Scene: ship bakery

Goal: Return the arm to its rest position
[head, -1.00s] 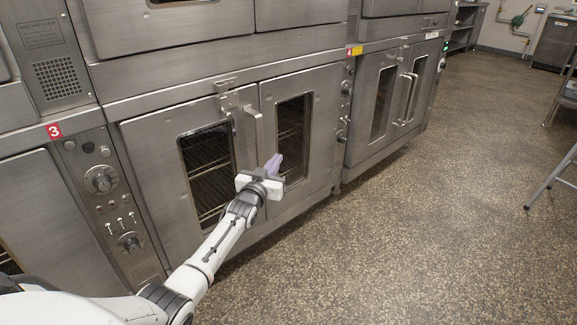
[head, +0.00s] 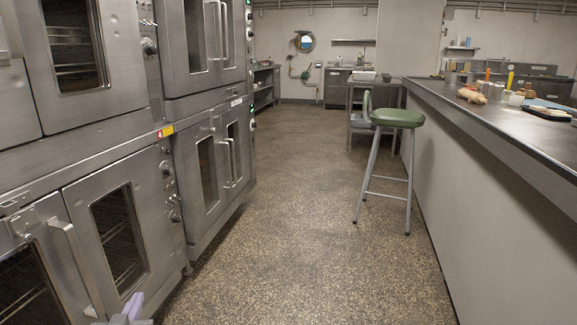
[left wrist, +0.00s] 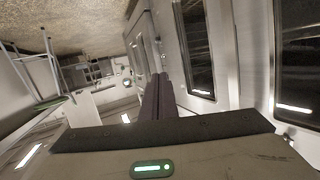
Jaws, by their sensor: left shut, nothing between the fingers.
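My left gripper (head: 132,306) shows only as its purple-grey fingertips at the bottom edge of the head view, in front of the lower oven door (head: 105,235). The rest of that arm is out of the picture. In the left wrist view the two dark fingers (left wrist: 156,97) lie side by side, shut with nothing between them. They point along the oven fronts, with windowed oven doors close by on the right. My right gripper is in neither view.
Stacked steel ovens (head: 205,120) with jutting handles line the left. A long counter (head: 500,115) with food items runs along the right. A green-topped stool (head: 397,118) stands beside it. The speckled floor (head: 300,230) between is clear.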

